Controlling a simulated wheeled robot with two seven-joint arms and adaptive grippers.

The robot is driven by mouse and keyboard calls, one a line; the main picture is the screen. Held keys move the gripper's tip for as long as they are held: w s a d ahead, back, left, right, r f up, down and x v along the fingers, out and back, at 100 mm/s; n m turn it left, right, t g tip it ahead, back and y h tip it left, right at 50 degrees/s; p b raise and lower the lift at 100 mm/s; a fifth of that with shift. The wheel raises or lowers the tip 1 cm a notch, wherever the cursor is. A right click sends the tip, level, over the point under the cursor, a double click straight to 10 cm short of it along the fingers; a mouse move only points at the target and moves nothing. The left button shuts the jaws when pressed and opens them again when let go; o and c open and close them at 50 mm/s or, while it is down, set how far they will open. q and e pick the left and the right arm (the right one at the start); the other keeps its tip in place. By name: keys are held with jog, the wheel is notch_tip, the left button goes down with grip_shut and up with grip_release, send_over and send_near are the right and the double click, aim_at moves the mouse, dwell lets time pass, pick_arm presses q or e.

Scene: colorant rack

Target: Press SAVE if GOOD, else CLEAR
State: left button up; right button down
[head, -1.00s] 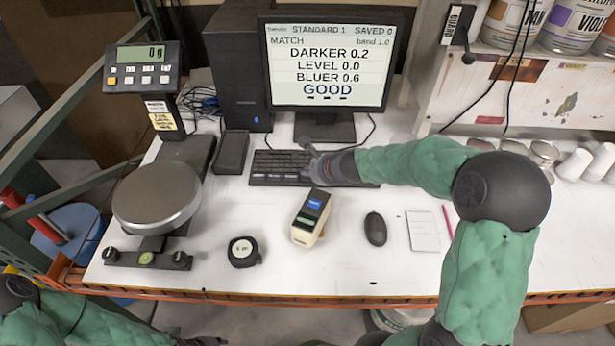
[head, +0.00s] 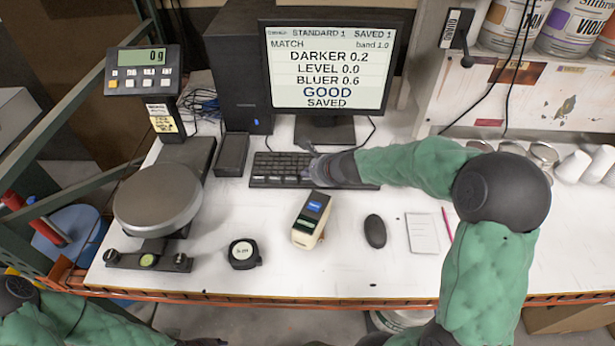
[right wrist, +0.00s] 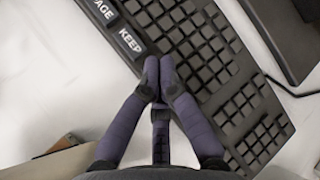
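The monitor (head: 326,65) reads MATCH, DARKER 0.2, LEVEL 0.0, BLUER 0.6, GOOD, with SAVED beneath and SAVED 1 at the top right. The dark keyboard (head: 270,170) lies in front of it; it also shows in the right wrist view (right wrist: 215,75).
A scale (head: 157,200) stands at left, with its display (head: 142,70) behind. Paint cans (head: 570,28) stand on the right shelf.

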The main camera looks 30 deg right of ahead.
aim_at(309, 181)
jog(key=shift+r, duration=0.25)
jog(key=shift+r+p, duration=2.45)
